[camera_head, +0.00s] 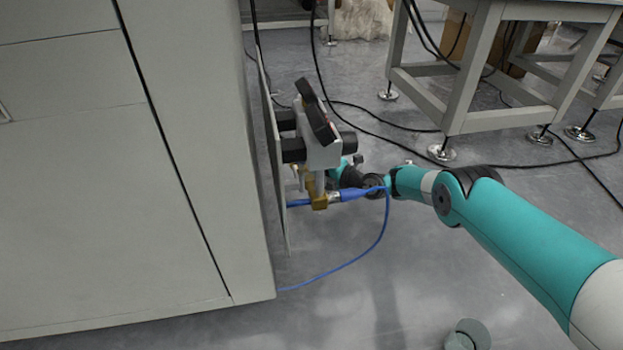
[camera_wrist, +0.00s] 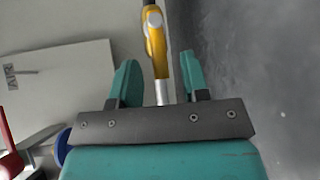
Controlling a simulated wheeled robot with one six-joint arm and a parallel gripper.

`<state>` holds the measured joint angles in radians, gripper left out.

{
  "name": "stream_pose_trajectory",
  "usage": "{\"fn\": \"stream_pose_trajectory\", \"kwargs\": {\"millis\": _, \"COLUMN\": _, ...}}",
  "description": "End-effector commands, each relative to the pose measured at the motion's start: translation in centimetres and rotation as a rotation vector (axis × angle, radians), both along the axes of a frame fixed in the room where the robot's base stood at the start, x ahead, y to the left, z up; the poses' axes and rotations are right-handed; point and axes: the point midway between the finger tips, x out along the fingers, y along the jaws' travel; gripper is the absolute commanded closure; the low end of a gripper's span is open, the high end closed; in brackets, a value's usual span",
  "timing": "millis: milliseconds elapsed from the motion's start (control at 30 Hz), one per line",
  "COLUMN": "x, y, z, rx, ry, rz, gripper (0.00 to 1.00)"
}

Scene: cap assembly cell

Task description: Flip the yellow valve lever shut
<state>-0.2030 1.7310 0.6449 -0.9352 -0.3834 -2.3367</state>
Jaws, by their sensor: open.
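The yellow valve lever (camera_wrist: 156,50) shows in the wrist view, running down from the top edge between the two teal fingers of my gripper (camera_wrist: 158,62). A short silver piece (camera_wrist: 162,92) is at its lower end, near the gripper's dark bar. The fingers are apart, with visible gaps on both sides of the lever. In the head view, a brass-coloured fitting (camera_head: 319,196) sits below the grey block beside the cabinet. My wrist reaches behind this assembly, which hides most of the gripper there. I cannot clearly make out the lever in the head view.
A large grey cabinet (camera_head: 80,190) fills the left. A grey block with black parts (camera_head: 318,140) stands beside it. A blue hose (camera_head: 365,252) loops from the fitting towards the floor. A table frame (camera_head: 470,80) stands at the upper right. A red part (camera_wrist: 6,140) shows in the wrist view.

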Motion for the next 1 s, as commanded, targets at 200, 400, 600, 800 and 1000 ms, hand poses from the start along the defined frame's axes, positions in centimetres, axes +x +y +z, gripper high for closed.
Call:
{"fn": "stream_pose_trajectory", "kwargs": {"millis": 200, "x": 0.73, "y": 1.28, "z": -0.31, "rx": 0.0, "ry": -0.001, "rz": 0.0, "gripper": 0.58}}
{"fn": "stream_pose_trajectory", "kwargs": {"millis": 400, "x": 0.83, "y": 1.45, "z": -0.11, "rx": 0.0, "ry": 0.0, "rz": -0.001, "gripper": 0.58}}
{"fn": "stream_pose_trajectory", "kwargs": {"millis": 600, "x": 0.82, "y": 1.42, "z": -0.12, "rx": 0.0, "ry": 0.0, "rz": -0.001, "gripper": 0.76}}
{"fn": "stream_pose_trajectory", "kwargs": {"millis": 800, "x": 0.81, "y": 1.4, "z": -0.14, "rx": -0.001, "ry": 0.0, "rz": -0.001, "gripper": 1.0}}
{"fn": "stream_pose_trajectory", "kwargs": {"millis": 1000, "x": 0.82, "y": 1.41, "z": 0.12, "rx": -0.006, "ry": 0.021, "rz": 0.0, "gripper": 1.0}}
